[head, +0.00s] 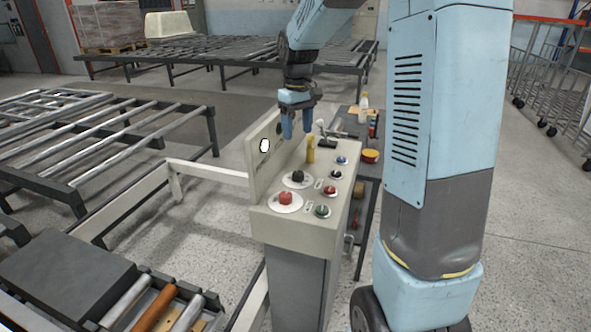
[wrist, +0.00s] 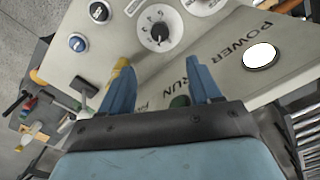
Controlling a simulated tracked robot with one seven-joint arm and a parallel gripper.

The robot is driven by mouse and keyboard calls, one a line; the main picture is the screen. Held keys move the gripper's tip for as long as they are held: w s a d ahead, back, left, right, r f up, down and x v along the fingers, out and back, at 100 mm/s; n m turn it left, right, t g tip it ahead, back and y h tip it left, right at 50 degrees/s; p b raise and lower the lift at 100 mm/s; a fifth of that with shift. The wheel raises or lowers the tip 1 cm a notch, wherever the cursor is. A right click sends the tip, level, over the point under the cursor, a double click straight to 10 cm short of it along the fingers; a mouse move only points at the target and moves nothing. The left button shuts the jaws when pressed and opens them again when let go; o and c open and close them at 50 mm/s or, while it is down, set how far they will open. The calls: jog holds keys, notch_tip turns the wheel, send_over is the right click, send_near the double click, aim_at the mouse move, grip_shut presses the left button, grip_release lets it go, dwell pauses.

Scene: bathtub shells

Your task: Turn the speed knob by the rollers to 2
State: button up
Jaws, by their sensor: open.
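The speed knob, a black knob on a white numbered dial (wrist: 159,30), shows ahead of my fingertips in the wrist view. Its numbers and pointer setting are too small to read surely. In the head view a black knob on a white round plate (head: 297,178) sits on the control box top, and appears to be the same knob. My gripper (head: 297,132) points down above the back part of the box, open and empty, apart from the knob. In the wrist view my gripper (wrist: 158,72) shows two blue fingers spread wide.
The control box (head: 290,236) also carries a red button (head: 286,198), a green button (head: 322,210), a blue knob (head: 342,160) and a yellow lever (head: 310,150) close to my fingers. Its upright back plate bears a white lamp (head: 265,145). Rollers (head: 155,310) lie at lower left.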

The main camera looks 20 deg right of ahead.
aim_at(297, 172)
notch_tip(297, 172, down, 14)
jog(key=shift+r, duration=0.15)
dwell(0.4)
jog(key=c, duration=1)
